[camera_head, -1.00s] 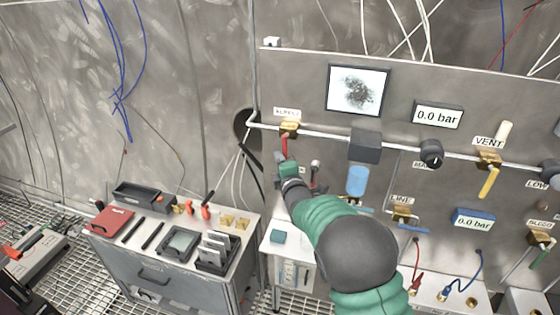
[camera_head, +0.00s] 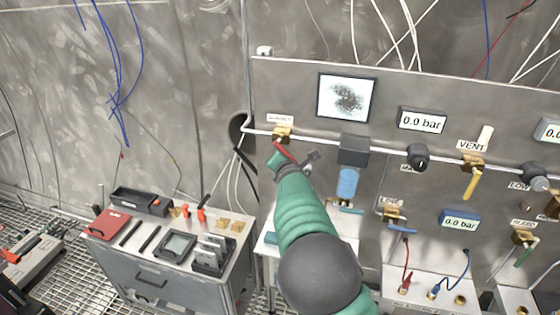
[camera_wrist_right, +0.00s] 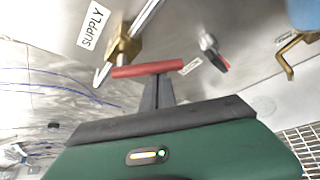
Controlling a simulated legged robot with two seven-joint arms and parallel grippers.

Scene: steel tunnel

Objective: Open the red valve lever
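The red valve lever (camera_head: 286,152) sits on the brass SUPPLY valve (camera_head: 281,134) at the left of the panel. In the head view it slants down to the right. In the right wrist view the red lever (camera_wrist_right: 147,69) lies across the tips of my right gripper (camera_wrist_right: 157,80). Its dark fingers are close together and look shut, with their tips at the lever; I see no lever held between them. In the head view my right gripper (camera_head: 283,160) is at the lever, partly hidden by my green arm. My left gripper is not in view.
A grey pipe runs right from the valve to a dark block (camera_head: 353,150) and the yellow VENT lever (camera_head: 470,184). A tool cabinet (camera_head: 165,270) stands lower left. Gauges read 0.0 bar.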

